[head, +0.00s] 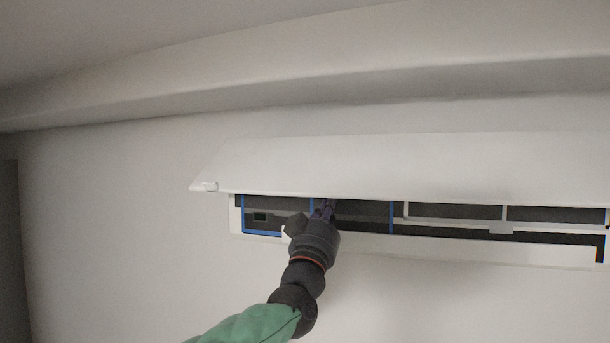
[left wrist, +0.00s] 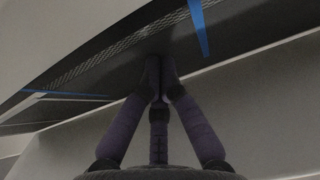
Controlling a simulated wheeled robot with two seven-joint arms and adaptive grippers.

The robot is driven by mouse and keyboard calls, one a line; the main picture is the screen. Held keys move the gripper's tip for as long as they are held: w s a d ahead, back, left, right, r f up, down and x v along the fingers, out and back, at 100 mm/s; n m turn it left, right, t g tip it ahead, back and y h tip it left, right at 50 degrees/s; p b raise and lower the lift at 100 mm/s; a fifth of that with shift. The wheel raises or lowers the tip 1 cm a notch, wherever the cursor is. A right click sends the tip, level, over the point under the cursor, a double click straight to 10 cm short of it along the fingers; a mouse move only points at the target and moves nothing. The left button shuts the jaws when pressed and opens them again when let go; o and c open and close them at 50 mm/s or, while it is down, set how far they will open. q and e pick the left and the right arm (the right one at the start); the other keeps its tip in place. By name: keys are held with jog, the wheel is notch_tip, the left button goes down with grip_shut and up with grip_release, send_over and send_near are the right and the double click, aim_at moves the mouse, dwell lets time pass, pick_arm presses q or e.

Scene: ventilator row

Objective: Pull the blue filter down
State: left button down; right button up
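The blue filter (head: 392,217) is a dark mesh in a thin blue frame, set in the left part of the white wall unit's opening. My left gripper (head: 322,208) reaches up into that opening, in front of the filter near its blue middle bar. In the left wrist view, the fingertips (left wrist: 160,75) are together against or just before the dark filter surface. Nothing shows between them, though the exact contact is hidden. A blue strip of the filter (left wrist: 198,28) runs to the right of the fingertips, apart from them. My right gripper is in neither view.
The unit's white front panel (head: 400,165) is lifted and hangs just above my left gripper. The white lower edge (head: 450,249) runs below the opening. A dark area with white bars (head: 503,213) lies to the right. The wall below is clear.

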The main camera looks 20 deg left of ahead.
pick_arm(q)
jog(key=shift+w+f+b, duration=0.1)
jog(key=shift+f+b, duration=2.5)
jog(key=shift+f, duration=0.25)
jog(key=shift+s, duration=0.2)
jog(key=shift+s+b, duration=0.35)
jog(key=shift+s, duration=0.15)
jog(key=shift+r, duration=0.1)
jog(key=shift+b+v, duration=1.5)
jog(key=shift+v, duration=0.35)
